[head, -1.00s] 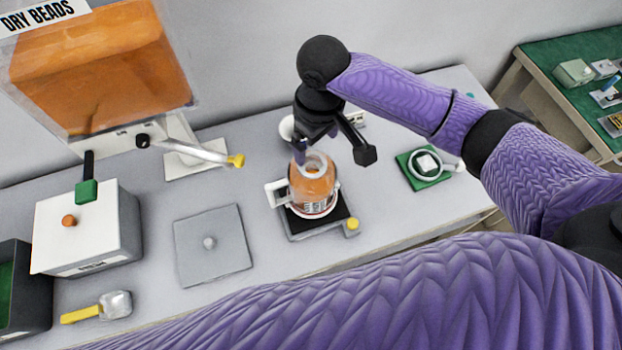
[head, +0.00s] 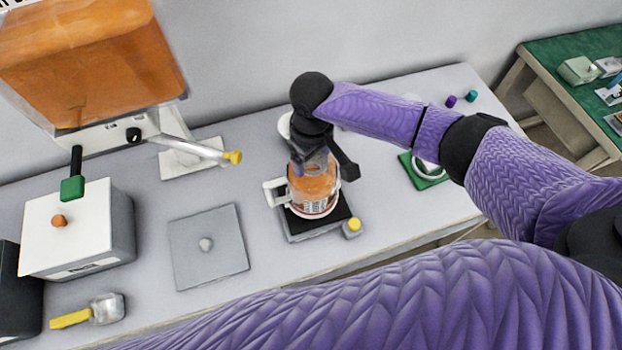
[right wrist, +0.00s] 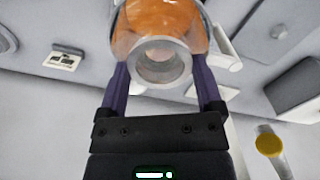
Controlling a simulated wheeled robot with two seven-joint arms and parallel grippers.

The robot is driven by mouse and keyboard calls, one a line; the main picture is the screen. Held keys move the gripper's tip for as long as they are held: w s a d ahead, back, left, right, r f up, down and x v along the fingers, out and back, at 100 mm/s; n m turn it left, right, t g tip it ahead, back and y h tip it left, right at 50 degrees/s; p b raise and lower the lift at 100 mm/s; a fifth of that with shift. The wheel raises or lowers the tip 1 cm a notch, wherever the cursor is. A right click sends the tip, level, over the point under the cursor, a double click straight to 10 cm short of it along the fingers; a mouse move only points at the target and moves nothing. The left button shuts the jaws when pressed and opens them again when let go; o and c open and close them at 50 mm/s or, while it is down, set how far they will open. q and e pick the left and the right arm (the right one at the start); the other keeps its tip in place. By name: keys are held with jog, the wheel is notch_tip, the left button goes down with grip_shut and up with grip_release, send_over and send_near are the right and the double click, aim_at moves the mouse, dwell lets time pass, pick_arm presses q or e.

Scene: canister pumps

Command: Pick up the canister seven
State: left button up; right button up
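The canister (head: 312,187) is a clear jar with orange contents, a white handle on its left and a pale label band whose marks I cannot read. It stands upright on a dark square pad (head: 329,220) on the bench. My right gripper (head: 322,168) is above it, pointing down at the neck. In the right wrist view, the canister's round neck (right wrist: 160,62) lies between the two purple fingers of the right gripper (right wrist: 161,72), which are apart, one on each side and close to it. Contact is not clear. My left gripper is not in view.
A dispenser with a spout (head: 232,157) stands at the back left. A grey plate (head: 208,262) lies left of the canister; a green pad (head: 414,172) lies right.

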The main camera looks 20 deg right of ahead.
grip_shut()
